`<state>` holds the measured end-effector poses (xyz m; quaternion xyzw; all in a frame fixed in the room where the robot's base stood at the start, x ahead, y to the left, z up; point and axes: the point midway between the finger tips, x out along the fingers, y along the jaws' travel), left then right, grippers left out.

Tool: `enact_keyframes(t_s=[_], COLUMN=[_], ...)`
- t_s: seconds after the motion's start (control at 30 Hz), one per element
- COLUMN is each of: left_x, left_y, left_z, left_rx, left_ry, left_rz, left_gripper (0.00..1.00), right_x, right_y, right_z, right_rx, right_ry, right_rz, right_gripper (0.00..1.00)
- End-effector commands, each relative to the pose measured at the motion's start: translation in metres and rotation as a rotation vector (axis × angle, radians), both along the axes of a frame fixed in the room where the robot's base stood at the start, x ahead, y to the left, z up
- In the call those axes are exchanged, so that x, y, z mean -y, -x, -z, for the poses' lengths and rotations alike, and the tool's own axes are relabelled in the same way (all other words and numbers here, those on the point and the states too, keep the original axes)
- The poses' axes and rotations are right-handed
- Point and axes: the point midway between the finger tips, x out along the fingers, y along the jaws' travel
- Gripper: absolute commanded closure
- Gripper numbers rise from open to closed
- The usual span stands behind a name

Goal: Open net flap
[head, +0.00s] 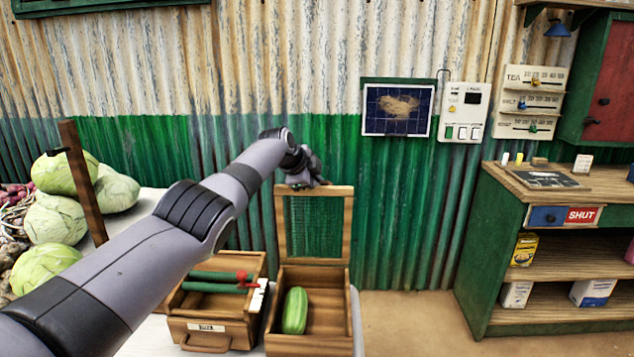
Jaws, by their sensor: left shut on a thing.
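The net flap (314,226) is a wooden frame with green netting. It stands upright at the back of a wooden box (310,343), and the box is open at the top. A green striped, cucumber-like vegetable (295,310) lies inside the box. My left gripper (308,183) is at the top edge of the flap frame, shut on it. The fingertips are small and partly hidden by the wrist. My right gripper is not in the head view.
A wooden box with green rolls and a red-ended rod (208,328) stands left of the open box. Cabbages (55,218) lie at the far left by a brown post (82,182). A green shelf counter (490,250) stands right. Bare floor (405,320) lies between.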

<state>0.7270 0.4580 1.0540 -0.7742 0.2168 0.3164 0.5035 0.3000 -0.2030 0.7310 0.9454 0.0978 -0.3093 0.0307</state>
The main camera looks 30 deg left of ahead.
Motion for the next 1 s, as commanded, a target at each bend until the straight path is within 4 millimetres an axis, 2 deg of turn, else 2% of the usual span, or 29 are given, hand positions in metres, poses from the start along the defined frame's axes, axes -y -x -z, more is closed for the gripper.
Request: enact_keyframes(t_s=[0.07, 0.7, 0.73, 1.0], left_x=[-0.0037, -0.0036, -0.0036, -0.0034], left_y=[-0.0026, -0.0014, -0.0014, -0.0010], left_z=[-0.0044, -0.0026, -0.0026, -0.0003], left_rx=[0.017, 0.006, 0.006, 0.002], left_ry=[-0.034, -0.030, -0.030, -0.030], left_rz=[0.010, 0.013, 0.013, 0.014], left_gripper=[1.00, 1.00, 0.75, 0.75], right_x=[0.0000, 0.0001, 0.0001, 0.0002], right_y=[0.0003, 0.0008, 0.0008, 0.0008], right_z=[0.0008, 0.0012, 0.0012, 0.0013], right_rx=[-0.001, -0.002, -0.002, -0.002], right_ry=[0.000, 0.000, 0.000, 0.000], right_rz=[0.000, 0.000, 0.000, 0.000], right_gripper=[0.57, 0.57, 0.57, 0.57])
